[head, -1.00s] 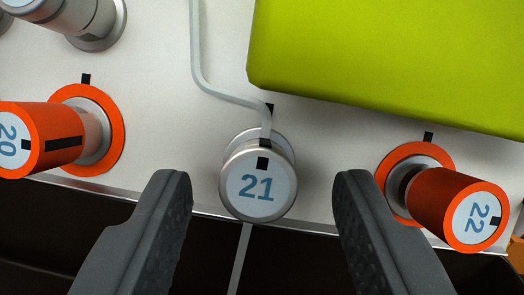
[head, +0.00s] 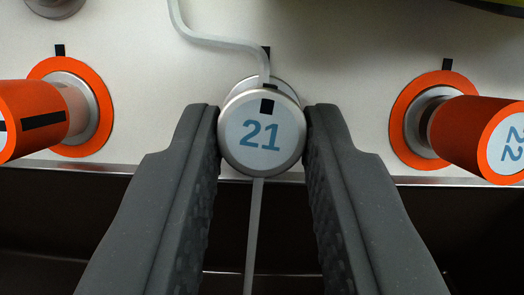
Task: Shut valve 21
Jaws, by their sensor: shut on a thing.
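Valve 21 (head: 262,132) is a round silver knob with a pale face and a blue "21", in the middle of the head view. A black mark sits near the top of its face, close to a black mark on the panel behind. A grey pipe line runs into it from above and another leaves below. My gripper (head: 262,130) has one dark finger on each side of the knob and is shut on it. The fingers hide the knob's left and right sides.
An orange-ringed knob (head: 35,118) stands to the left and orange knob 22 (head: 480,135) to the right, both jutting from the pale panel (head: 335,60). A dark recess lies below the panel edge. Part of another silver knob (head: 55,5) shows at top left.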

